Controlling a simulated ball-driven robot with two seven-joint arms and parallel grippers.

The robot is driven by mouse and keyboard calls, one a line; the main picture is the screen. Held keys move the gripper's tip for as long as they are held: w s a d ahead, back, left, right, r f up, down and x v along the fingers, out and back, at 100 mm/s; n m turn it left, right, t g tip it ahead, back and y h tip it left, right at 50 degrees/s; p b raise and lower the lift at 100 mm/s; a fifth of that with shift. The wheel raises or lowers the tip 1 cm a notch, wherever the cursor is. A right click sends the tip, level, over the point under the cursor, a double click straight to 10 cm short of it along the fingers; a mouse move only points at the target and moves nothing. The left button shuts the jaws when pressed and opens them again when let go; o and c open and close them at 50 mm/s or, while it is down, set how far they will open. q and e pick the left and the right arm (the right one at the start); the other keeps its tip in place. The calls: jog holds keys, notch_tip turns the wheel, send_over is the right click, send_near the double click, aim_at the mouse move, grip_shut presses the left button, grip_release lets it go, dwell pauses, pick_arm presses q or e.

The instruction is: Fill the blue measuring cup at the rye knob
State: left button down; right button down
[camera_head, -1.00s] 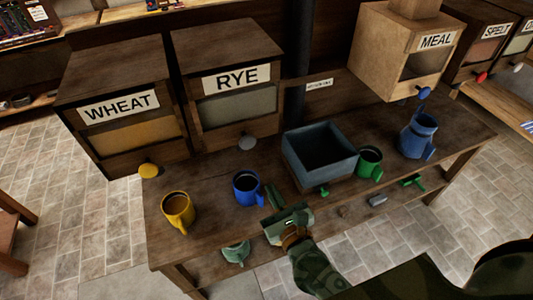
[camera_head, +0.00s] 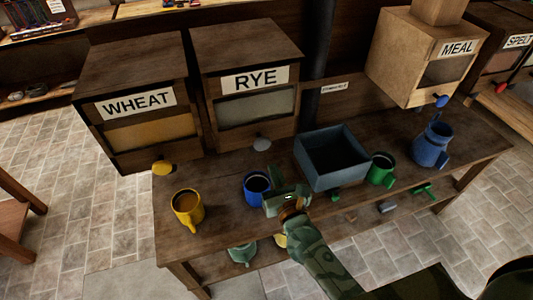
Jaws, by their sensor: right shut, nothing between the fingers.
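The blue measuring cup (camera_head: 255,188) stands upright on the bench, and its inside looks dark. The grey rye knob (camera_head: 262,144) is on the lower front of the wooden bin labelled RYE (camera_head: 248,85), behind the cup. My right gripper (camera_head: 264,176), green, is just at the cup's right side and covers part of it, including where a handle could be. It is shut with nothing held. I cannot tell whether it touches the cup. My left gripper is not in view.
A yellow cup (camera_head: 188,208) stands to the left, below the WHEAT bin (camera_head: 130,105) with its yellow knob (camera_head: 163,167). To the right are a blue-grey open box (camera_head: 333,170), a green cup (camera_head: 381,170) and a blue jug (camera_head: 432,146). A dark pipe (camera_head: 316,75) rises behind.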

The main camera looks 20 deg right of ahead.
aim_at(263, 144)
jog(key=w+b, duration=0.1)
jog(key=w, duration=0.6)
jog(key=shift+a, duration=0.15)
jog(key=w+b, duration=0.1)
jog(key=w, duration=0.2)
jog(key=shift+w, duration=0.15)
jog(key=shift+r, duration=0.4)
dwell(1.6)
dwell(3.8)
